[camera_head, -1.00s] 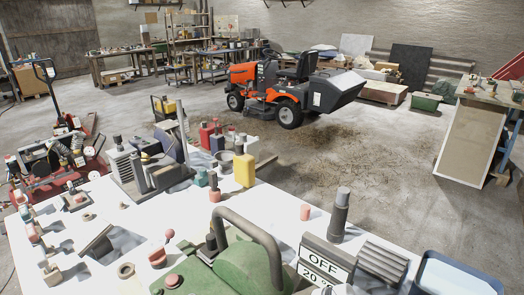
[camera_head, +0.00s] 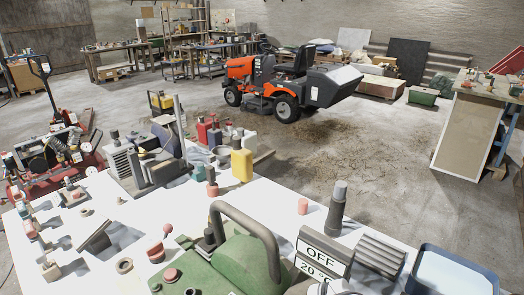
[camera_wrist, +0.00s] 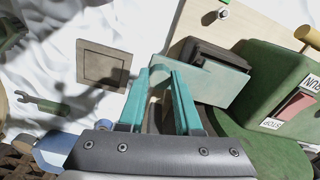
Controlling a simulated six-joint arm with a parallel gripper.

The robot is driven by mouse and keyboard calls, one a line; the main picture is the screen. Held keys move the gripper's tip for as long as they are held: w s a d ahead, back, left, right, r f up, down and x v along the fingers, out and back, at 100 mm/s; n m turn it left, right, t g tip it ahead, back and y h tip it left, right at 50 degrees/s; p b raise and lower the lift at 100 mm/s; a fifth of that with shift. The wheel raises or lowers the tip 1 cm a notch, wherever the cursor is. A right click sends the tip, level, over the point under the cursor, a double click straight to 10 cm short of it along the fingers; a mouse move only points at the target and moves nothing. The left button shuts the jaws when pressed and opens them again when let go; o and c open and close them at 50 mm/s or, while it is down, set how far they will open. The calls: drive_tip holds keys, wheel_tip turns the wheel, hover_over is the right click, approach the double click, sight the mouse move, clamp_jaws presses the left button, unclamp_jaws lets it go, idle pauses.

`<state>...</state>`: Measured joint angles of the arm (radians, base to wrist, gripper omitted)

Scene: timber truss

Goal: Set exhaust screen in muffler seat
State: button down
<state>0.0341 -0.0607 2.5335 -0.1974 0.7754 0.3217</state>
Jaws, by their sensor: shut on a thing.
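My gripper (camera_wrist: 160,80) shows in the wrist view with two teal fingers reaching up from a grey body. Right of that is a green machine (camera_wrist: 268,75) with a red STOP/RUN switch. In the head view a green machine (camera_head: 235,260) with a curved grey handle stands at the front. I cannot make out the muffler seat clearly.
A square beige plate (camera_wrist: 103,65) and a green-handled wrench (camera_wrist: 42,104) lie left of the gripper. In the head view, a yellow bottle (camera_head: 242,165), a dark upright cylinder (camera_head: 336,208), a finned grey block (camera_head: 378,258) and a blue tray (camera_head: 408,285) crowd the white table.

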drive_tip(key=shift+f, duration=0.75)
drive_tip(key=c, duration=0.5)
unclamp_jaws()
wheel_tip(320, 180, up, 15)
drive_tip(key=shift+n+y, duration=0.4)
drive_tip(key=shift+y, duration=0.5)
drive_tip(key=s+a+f, duration=0.1)
drive_tip(key=s, duration=0.1)
drive_tip(key=s+a+f, duration=0.1)
drive_tip(key=s+f, duration=0.1)
drive_tip(key=s, duration=0.1)
drive_tip(key=s+a+f, duration=0.2)
drive_tip(key=s, duration=0.1)
